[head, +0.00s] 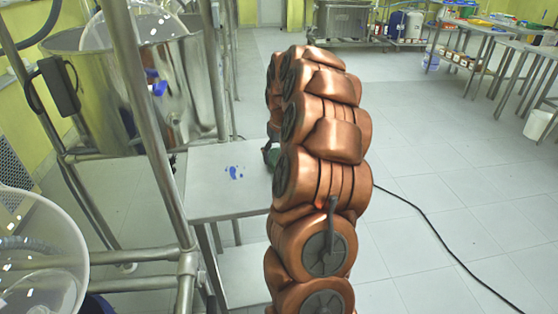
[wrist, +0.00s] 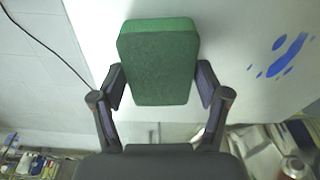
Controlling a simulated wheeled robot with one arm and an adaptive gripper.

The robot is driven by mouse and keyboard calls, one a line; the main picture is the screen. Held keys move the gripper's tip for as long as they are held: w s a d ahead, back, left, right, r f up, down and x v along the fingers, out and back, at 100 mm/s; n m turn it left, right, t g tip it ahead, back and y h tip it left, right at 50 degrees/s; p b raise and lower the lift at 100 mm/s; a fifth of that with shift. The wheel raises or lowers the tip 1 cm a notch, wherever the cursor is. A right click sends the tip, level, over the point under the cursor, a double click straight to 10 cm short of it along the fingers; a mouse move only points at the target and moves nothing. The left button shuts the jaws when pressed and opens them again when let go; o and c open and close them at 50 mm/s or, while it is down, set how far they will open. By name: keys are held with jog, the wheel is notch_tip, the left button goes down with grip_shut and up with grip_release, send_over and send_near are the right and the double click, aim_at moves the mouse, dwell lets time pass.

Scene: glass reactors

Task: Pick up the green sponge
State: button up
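The green sponge (wrist: 158,65) is a thick block in the middle of the wrist view, over the pale tabletop. My gripper (wrist: 160,85) has one finger on each side of it. The fingertips come very close to its left and right sides, and I cannot tell whether they press on it. Whether the sponge rests on the table or is off it is unclear. In the head view a small dark green patch (head: 271,152) shows at the table's right side, mostly hidden behind my copper-coloured arm.
The small table (head: 225,190) bears blue marks (head: 234,173), also in the wrist view (wrist: 286,55). A metal frame (head: 150,120) and steel vessel (head: 185,85) stand at left. A black cable (head: 430,225) crosses the open floor at right. Benches (head: 490,30) stand far right.

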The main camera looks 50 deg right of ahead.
aim_at(279, 155)
jog(key=shift+c, duration=1.3)
jog(key=shift+r, duration=1.85)
jog(key=shift+s+a+f, duration=0.1)
jog(key=shift+s+a, duration=0.05)
jog(key=shift+s, duration=0.35)
jog(key=s+a, duration=0.1)
jog(key=s, duration=0.3)
jog(key=s+a+r+b, duration=0.1)
jog(key=s+a, duration=0.1)
jog(key=s, duration=0.3)
jog(key=s+a+b, duration=0.1)
jog(key=s, duration=0.3)
jog(key=shift+s+a+r, duration=0.15)
jog(key=shift+a+r, duration=0.05)
jog(key=shift+a, duration=0.1)
jog(key=shift+s+a, duration=0.15)
jog(key=shift+s, duration=0.25)
jog(key=shift+o, duration=0.4)
jog(key=c, duration=0.4)
